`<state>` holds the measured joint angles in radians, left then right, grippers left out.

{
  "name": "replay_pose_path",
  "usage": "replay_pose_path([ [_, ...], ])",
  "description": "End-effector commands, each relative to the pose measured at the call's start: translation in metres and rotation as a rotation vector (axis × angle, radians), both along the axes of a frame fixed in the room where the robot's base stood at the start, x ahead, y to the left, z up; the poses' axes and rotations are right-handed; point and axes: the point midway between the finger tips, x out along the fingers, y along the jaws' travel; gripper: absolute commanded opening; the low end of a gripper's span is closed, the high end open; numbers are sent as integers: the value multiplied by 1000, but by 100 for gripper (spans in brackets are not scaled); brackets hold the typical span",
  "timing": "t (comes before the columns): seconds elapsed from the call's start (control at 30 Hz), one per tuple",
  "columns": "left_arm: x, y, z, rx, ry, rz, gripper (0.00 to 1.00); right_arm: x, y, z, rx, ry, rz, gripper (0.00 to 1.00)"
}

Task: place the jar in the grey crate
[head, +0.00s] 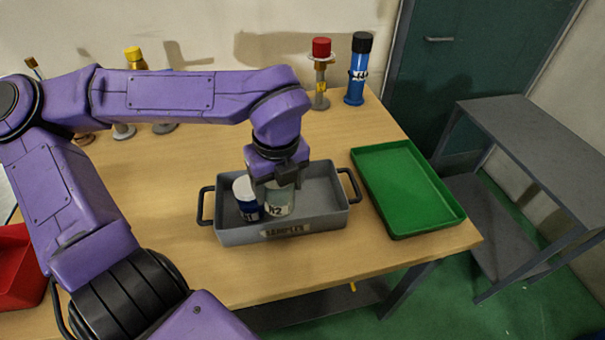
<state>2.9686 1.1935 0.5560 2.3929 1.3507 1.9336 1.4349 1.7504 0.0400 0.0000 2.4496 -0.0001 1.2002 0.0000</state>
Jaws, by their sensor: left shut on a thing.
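The grey crate (325,222) stands on the wooden table, with black handles at its left and right ends and a label on its front wall. My left gripper (273,183) points down over the crate and is shut on a pale grey-green jar (279,204) marked "2". The jar is upright inside the crate's outline; I cannot tell whether it touches the floor. The gripper hides the top of the held jar. My right gripper is not in view.
A green tray (451,217) lies right of the crate. A blue bottle with a black cap (358,70) and a red-topped stand (320,75) are at the back. A red bin (20,270) is at the left edge. The crate's right half is empty.

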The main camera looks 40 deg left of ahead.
Motion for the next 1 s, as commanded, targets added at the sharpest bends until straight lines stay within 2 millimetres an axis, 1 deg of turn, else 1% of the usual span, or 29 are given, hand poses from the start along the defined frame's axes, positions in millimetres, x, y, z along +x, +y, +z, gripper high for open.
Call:
replay_pose_path([
  [0.03,13,2,-7,11,1,3,27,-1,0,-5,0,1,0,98],
  [0.17,42,5,-23,10,0,5,27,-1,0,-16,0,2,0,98],
  [0.27,68,5,-30,3,8,3,27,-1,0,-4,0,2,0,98],
  [0.3,75,5,-42,3,10,2,27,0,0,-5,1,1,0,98],
  [0.4,93,5,-63,2,7,0,27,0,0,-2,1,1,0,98],
  [0.5,105,6,-76,0,3,-1,27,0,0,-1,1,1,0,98],
  [0.63,115,6,-89,1,3,-2,27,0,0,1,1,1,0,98],
  [0.7,115,5,-103,1,4,-4,27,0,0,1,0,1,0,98],
  [0.8,115,5,-117,0,3,-4,27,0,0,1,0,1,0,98],
  [0.87,115,5,-120,0,2,-3,27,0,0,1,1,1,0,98],
  [1.0,115,5,-120,0,-1,-3,27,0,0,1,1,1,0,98],
])
